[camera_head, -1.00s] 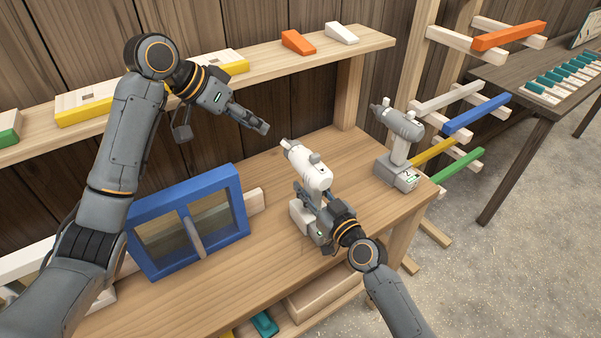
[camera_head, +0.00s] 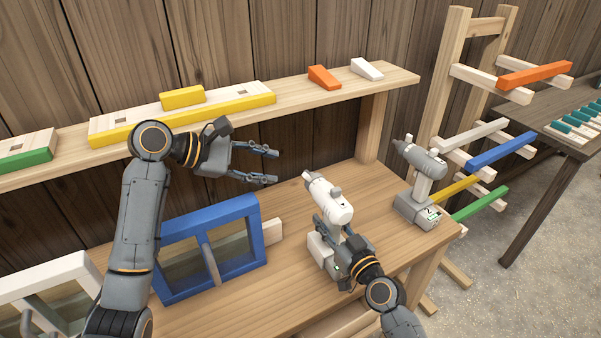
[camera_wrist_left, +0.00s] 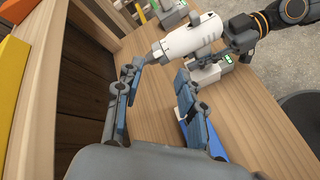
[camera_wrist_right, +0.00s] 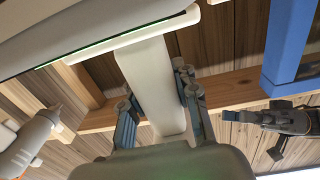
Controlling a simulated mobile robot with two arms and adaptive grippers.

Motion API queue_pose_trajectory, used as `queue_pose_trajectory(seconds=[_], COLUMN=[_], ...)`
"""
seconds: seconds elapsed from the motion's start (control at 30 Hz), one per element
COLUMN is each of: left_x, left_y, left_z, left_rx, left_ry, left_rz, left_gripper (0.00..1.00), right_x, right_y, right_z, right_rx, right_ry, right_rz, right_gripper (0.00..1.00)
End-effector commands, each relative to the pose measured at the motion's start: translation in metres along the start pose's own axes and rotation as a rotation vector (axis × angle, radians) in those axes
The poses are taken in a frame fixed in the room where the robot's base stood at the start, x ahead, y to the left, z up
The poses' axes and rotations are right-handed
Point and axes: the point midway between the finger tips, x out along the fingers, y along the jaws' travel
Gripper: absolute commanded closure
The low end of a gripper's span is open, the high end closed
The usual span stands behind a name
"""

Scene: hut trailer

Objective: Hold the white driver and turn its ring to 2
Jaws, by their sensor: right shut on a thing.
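The white driver (camera_head: 329,199) stands upright on the wooden bench. My right gripper (camera_head: 325,230) is shut on its handle, which also shows between the fingers in the right wrist view (camera_wrist_right: 153,85). The driver's nose points up and left, towards my left gripper (camera_head: 272,166). That gripper is open and empty, a little left of and above the nose, apart from it. In the left wrist view the driver (camera_wrist_left: 190,42) lies beyond the open fingers (camera_wrist_left: 158,85). I cannot read a number on its ring.
A grey driver (camera_head: 420,172) stands at the bench's right end. A blue-framed window (camera_head: 210,247) stands left of the white driver. A shelf (camera_head: 290,93) with coloured blocks runs behind. The bench (camera_head: 290,290) is clear in front.

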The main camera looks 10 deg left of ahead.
Motion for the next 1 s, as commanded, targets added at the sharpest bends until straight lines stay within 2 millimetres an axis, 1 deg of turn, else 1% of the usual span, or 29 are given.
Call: queue_pose_trajectory(seconds=[0.03,0.1,0.2,0.3,0.4,0.57,0.67,0.77,1.0], left_x=[-0.001,-0.004,-0.009,-0.012,-0.014,-0.014,-0.005,0.011,0.06], left_y=[-0.003,-0.005,-0.007,-0.009,-0.01,-0.011,-0.01,-0.008,-0.003], left_z=[-0.003,-0.006,-0.01,-0.014,-0.016,-0.017,-0.017,-0.016,-0.013], left_rx=[-0.104,-0.256,-0.449,-0.605,-0.713,-0.792,-0.803,-0.801,-0.799], left_ry=[-0.01,-0.024,-0.045,-0.065,-0.079,-0.092,-0.093,-0.094,-0.092], left_rz=[0.013,0.032,0.056,0.071,0.081,0.088,0.086,0.086,0.085], left_gripper=[0.61,0.61,0.61,0.61,0.61,0.61,0.61,0.61,0.61], right_x=[0.0,0.0,0.0,0.0,0.0,0.0,0.0,0.0,0.0], right_y=[0.0,0.0,0.0,0.0,0.0,0.0,0.0,0.0,0.0], right_z=[0.001,0.001,0.001,0.001,0.001,0.001,0.001,0.001,0.001], right_rx=[0.0,0.0,0.0,0.0,0.0,0.0,0.0,0.0,0.0], right_ry=[-0.002,-0.002,-0.002,-0.002,-0.002,-0.002,-0.002,-0.002,-0.002], right_rz=[0.0,0.0,0.0,0.0,0.0,0.0,0.0,0.0,0.0], right_gripper=[1.0,1.0,1.0,1.0,1.0,1.0,1.0,1.0,1.0])
